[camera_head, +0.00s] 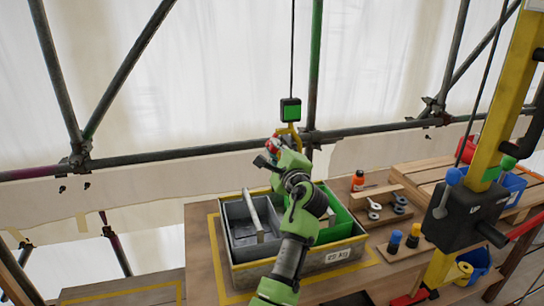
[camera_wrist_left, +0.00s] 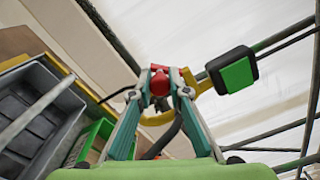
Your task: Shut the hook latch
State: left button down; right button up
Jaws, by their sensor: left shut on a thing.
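A yellow hook (camera_head: 291,131) hangs under a black and green block (camera_head: 290,108) on a dark cable. In the left wrist view, the block (camera_wrist_left: 237,74) is right of my fingers and the yellow hook (camera_wrist_left: 207,86) curves towards them. A red latch piece (camera_wrist_left: 160,82) shows between the fingertips of my left gripper (camera_wrist_left: 160,92). In the head view my left gripper (camera_head: 275,147) is at the hook, shut on the red piece. My fingers hide part of the hook, so I cannot tell whether its mouth is closed. My right gripper is out of view.
Below stands a crate (camera_head: 335,256) holding a grey bin (camera_head: 238,222) and a green bin (camera_head: 341,223). Tools and bottles lie on the bench to its right. Scaffold pipes (camera_head: 200,155) run behind the hook. A yellow post (camera_head: 505,85) with a black box (camera_head: 468,215) stands right.

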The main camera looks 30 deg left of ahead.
pick_arm(q)
jog(key=shift+w+d+f+n+b, duration=0.1)
jog(key=shift+w+d+n+b, duration=0.25)
jog(key=shift+n+b, duration=1.05)
jog(key=shift+w+d+f+n+b, duration=0.15)
jog(key=shift+w+d+n+b, duration=0.2)
jog(key=shift+n+b, duration=1.05)
jog(key=shift+w+d+f+n+b, duration=0.15)
jog(key=shift+w+n+b, duration=0.25)
jog(key=shift+n+b, duration=1)
jog(key=shift+r, duration=0.1)
jog(key=c, duration=1.9)
grip_release()
jog(key=v, duration=0.7)
jog(key=shift+d+f, duration=0.1)
jog(key=shift+f, duration=0.15)
